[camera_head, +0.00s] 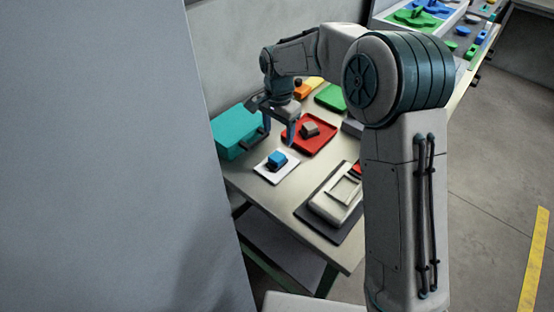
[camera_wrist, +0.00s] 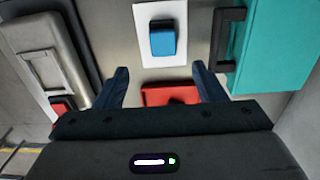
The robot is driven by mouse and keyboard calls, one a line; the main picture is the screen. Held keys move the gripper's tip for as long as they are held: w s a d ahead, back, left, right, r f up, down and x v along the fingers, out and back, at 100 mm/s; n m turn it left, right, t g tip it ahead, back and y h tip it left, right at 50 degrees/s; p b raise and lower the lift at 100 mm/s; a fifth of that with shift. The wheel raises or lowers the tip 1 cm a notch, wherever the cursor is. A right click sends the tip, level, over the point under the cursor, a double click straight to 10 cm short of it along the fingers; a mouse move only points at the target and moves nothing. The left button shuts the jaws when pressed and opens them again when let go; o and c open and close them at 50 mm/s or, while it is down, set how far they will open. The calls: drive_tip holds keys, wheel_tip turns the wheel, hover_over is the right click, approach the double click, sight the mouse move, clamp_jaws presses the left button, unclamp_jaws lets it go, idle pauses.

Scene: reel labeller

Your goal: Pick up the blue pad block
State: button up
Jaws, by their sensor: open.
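The blue pad block (camera_head: 277,160) sits on a white square pad (camera_head: 265,174) near the table's left front. In the wrist view the blue pad block (camera_wrist: 163,40) shows at the upper middle, on the white pad (camera_wrist: 147,55). My gripper (camera_head: 281,137) is open and above the table, over the area between the block and the red tray. In the wrist view my gripper's two dark blue fingers (camera_wrist: 160,72) are apart with nothing between them, and the block lies beyond the fingertips, not touching them.
A red tray (camera_head: 300,147) with a grey-brown block (camera_head: 310,130) lies behind the pad. A teal case (camera_head: 237,131) with a dark handle stands at the left. A white device on a dark mat (camera_head: 320,219) is at the right. A large grey panel (camera_head: 130,150) fills the left.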

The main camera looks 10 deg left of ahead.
hover_over(277, 156)
drive_tip(key=f, duration=0.6)
drive_tip(key=shift+d+p, duration=0.2)
drive_tip(key=shift+p, duration=0.2)
drive_tip(key=shift+a+f+p, duration=0.15)
drive_tip(key=shift+f+p, duration=0.3)
drive_tip(key=shift+f, duration=0.85)
drive_tip(key=shift+a+f+p, duration=0.1)
drive_tip(key=shift+f+p, duration=0.35)
drive_tip(key=shift+f, duration=0.8)
drive_tip(key=c, duration=1.1)
